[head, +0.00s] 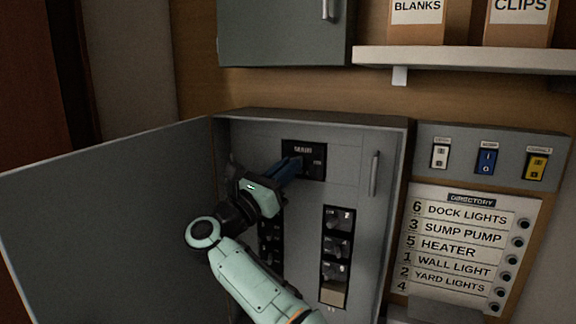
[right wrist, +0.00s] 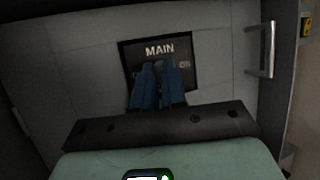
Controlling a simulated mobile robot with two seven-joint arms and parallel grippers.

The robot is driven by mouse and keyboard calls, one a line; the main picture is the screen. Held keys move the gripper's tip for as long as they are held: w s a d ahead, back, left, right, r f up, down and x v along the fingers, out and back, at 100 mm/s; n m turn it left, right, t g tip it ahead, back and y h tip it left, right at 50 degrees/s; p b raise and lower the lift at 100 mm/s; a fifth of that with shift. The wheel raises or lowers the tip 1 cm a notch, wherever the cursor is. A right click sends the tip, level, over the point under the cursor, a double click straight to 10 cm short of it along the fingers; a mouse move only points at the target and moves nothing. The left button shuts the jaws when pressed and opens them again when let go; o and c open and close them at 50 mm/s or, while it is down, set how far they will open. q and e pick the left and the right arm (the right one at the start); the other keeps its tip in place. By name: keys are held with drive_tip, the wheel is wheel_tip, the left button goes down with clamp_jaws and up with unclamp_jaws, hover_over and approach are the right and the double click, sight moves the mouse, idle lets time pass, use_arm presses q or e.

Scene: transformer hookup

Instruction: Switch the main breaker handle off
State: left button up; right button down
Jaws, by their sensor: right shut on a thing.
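The main breaker (head: 319,160) is a black plate labelled MAIN at the top of the open grey panel. It also shows in the right wrist view (right wrist: 157,48), with ON readable at its right side and the left lettering mostly covered. My right gripper (head: 297,166) reaches in from below, its blue fingers (right wrist: 158,72) shut on the main breaker handle. The fingers hide the handle, so I cannot tell its exact position. My left gripper is out of view.
The panel door (head: 110,215) stands open to the left. Below the main are two columns of small breakers (head: 337,245). A metal pull handle (head: 374,174) sticks out at right. Three wall switches (head: 488,160) and a directory board (head: 465,245) are further right. A shelf (head: 470,58) runs above.

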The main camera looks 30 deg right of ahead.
idle(0.3)
drive_tip(key=c, duration=1.2)
unclamp_jaws()
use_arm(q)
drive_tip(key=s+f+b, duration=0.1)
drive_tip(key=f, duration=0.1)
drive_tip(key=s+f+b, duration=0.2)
use_arm(e)
drive_tip(key=v, duration=1.2)
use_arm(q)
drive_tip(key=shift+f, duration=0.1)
use_arm(e)
drive_tip(key=shift+d+f, duration=0.1)
